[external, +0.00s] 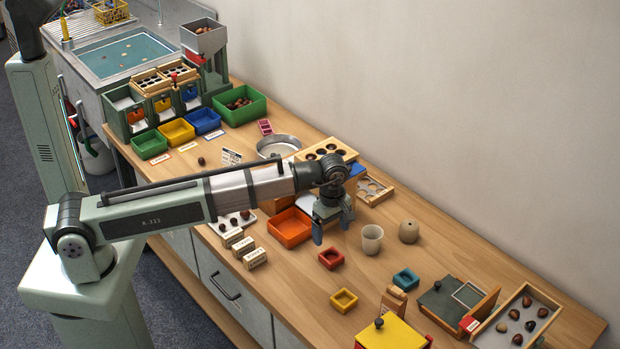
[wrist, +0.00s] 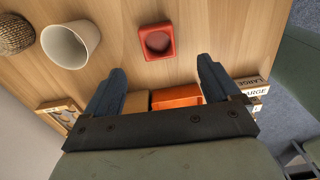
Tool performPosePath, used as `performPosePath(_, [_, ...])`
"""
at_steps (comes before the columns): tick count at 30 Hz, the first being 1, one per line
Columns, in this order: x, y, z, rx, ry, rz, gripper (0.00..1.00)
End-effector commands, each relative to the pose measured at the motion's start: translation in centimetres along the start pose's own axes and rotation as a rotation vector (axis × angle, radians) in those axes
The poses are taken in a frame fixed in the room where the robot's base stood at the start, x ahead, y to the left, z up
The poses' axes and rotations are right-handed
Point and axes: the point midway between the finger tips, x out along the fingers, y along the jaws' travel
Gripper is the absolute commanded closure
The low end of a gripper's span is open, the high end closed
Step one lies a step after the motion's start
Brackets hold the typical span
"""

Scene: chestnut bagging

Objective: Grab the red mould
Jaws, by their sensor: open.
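The red mould (external: 331,259) is a small square tray with a hollow, lying on the wooden table in front of my gripper. In the wrist view the red mould (wrist: 157,41) lies beyond the fingertips, roughly between their lines and apart from them. My gripper (external: 331,232) is open and empty, above the table beside the orange tray. Its two blue-grey fingers also show in the wrist view (wrist: 161,75), spread wide. Nothing hides the mould in either view.
A white cup (external: 372,239) and a brown round pot (external: 409,231) stand right of my gripper. A yellow mould (external: 344,300) and a teal mould (external: 405,279) lie nearby. An orange tray (external: 290,227) and label blocks (external: 243,247) are on the left. Table around the red mould is clear.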

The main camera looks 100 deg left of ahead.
Motion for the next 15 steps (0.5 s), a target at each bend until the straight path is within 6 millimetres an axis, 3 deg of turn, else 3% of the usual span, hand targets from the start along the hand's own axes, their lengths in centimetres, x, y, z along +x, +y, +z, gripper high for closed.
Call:
performPosePath(6, [2.9,0.0,0.0,0.001,0.002,-0.002,0.11])
performPosePath(15, [4.3,0.0,0.0,0.001,0.001,0.000,0.11])
